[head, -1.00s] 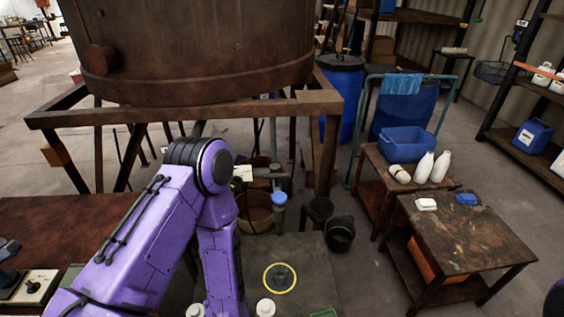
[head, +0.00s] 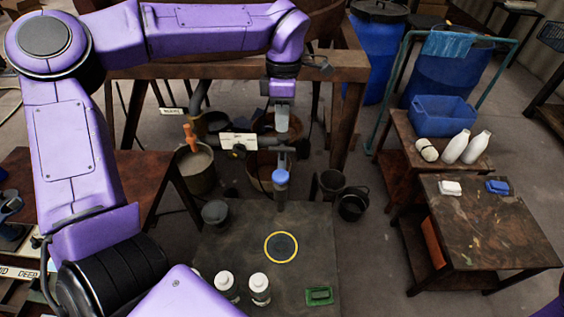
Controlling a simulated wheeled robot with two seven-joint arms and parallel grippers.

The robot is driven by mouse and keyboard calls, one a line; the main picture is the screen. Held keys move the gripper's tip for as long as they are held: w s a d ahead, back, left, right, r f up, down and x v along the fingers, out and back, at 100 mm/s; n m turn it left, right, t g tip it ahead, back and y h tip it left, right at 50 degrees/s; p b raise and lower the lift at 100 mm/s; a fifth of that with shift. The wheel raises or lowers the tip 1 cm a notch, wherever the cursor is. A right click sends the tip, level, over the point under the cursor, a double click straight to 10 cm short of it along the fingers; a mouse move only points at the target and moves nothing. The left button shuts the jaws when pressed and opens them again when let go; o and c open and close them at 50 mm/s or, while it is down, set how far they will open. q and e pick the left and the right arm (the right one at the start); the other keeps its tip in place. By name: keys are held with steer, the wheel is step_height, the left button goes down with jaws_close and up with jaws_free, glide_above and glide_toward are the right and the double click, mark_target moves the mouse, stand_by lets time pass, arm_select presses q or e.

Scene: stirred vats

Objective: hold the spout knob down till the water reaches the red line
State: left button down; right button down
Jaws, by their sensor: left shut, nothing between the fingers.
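A spout with a round blue knob (head: 281,177) stands upright at the back edge of the dark bench, at the end of a grey pipe. My left gripper (head: 282,128) points straight down above the blue knob, shut and empty, with a visible gap between its tips and the knob. No red line and no water level can be made out. My right gripper is not in view.
A yellow ring (head: 281,248) marks the dark bench top (head: 230,240) in front of the spout. Two white-capped jars (head: 259,288) and a green item (head: 319,296) lie near its front. A beige-filled bucket (head: 197,172) stands behind left. A side table (head: 490,230) is right.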

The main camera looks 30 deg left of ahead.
mark_target(281, 173)
arm_select(q)
steer(key=f+p, duration=0.1)
steer(key=f, duration=0.3)
steer(key=s+f+p, duration=0.1)
steer(key=f, duration=0.8)
steer(key=shift+s+d+f+p, duration=0.15)
steer(key=shift+d+f+p, duration=0.1)
steer(key=shift+f+p, duration=0.15)
steer(key=shift+f, duration=0.2)
